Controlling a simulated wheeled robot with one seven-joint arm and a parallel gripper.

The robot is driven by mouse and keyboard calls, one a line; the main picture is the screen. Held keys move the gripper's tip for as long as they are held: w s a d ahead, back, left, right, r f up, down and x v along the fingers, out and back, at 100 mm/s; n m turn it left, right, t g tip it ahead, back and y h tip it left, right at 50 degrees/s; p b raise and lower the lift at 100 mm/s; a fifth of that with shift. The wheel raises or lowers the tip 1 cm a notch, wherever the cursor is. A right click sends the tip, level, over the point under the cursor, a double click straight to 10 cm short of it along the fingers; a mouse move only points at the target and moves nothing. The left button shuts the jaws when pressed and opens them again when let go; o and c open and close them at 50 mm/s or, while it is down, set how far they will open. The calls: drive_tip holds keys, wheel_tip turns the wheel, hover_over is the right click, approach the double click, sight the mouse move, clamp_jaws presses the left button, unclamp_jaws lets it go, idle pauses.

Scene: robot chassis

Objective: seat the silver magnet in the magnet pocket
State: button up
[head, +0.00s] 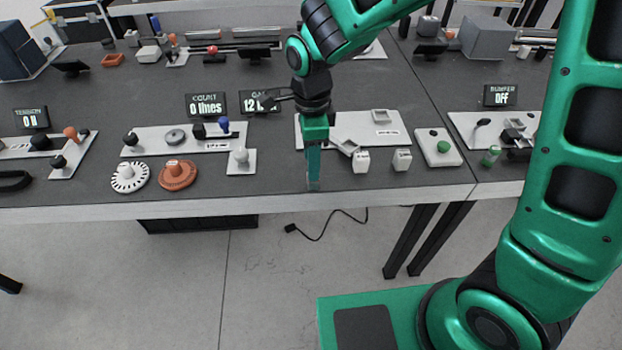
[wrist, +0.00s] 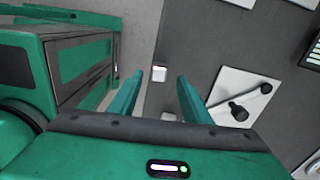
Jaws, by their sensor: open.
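My gripper (head: 313,184) points down near the table's front edge, left of two small pale blocks. In the wrist view my gripper (wrist: 157,88) is open, with nothing held between its two green fingers. The left pale block (head: 361,162) and right pale block (head: 402,160) stand on the table; I cannot tell whether either is the silver magnet. In the wrist view a small pale block (wrist: 159,74) shows between the fingers, below them.
A plate with a green knob (head: 437,147) is to the right. A plate with a white knob (head: 240,161), an orange disc (head: 177,175) and a white toothed disc (head: 130,177) are to the left.

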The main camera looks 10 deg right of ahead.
drive_tip(key=shift+d+f, duration=0.2)
drive_tip(key=shift+f, duration=2.45)
drive_tip(key=shift+c, duration=0.4)
clamp_jaws()
